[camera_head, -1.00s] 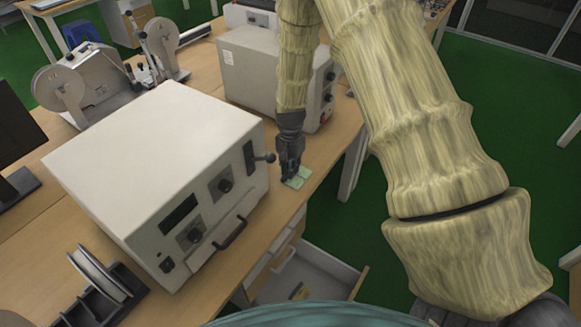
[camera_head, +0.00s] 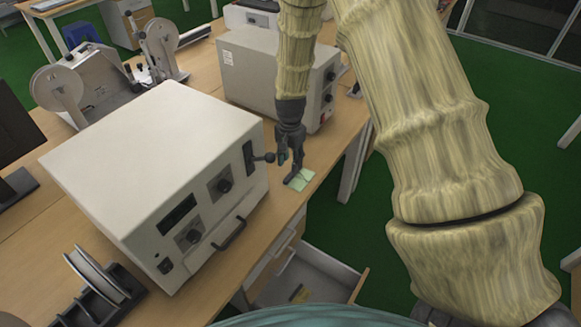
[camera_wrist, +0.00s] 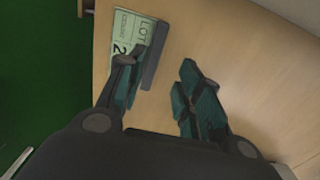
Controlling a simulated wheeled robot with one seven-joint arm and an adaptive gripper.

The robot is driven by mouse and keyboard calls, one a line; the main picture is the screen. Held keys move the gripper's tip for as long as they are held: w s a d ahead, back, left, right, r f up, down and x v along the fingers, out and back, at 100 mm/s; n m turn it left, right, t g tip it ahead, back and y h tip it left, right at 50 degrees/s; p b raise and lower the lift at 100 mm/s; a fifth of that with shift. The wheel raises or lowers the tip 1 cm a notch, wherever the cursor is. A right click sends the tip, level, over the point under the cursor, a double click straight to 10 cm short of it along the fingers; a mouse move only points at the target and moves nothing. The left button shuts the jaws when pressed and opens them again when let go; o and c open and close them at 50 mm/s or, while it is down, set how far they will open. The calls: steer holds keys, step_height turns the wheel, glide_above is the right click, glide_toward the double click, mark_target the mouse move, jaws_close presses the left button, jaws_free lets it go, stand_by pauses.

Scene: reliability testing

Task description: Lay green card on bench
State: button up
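The green card (camera_head: 304,175) lies flat on the wooden bench (camera_head: 325,147), near its front edge and right of the large white instrument. It also shows in the wrist view (camera_wrist: 127,32), with "LOT" and a "2" printed on it. A dark grey strip (camera_wrist: 155,55) runs along one side of the card; I cannot tell whether it is joined to it. My gripper (camera_wrist: 158,75) is open, with its teal-padded fingers apart and bare wood between them. The left finger overlaps the card's near end in that view. In the head view my gripper (camera_head: 291,167) is just above the card.
The white instrument (camera_head: 150,170) with knobs and a lever stands close left of my gripper. A second grey box (camera_head: 270,75) stands behind. An open drawer (camera_head: 325,270) juts out below the bench edge. Reel holders stand at the left.

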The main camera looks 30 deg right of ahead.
step_height(320, 180, up, 8)
steer(key=b, duration=0.1)
stand_by(0.4)
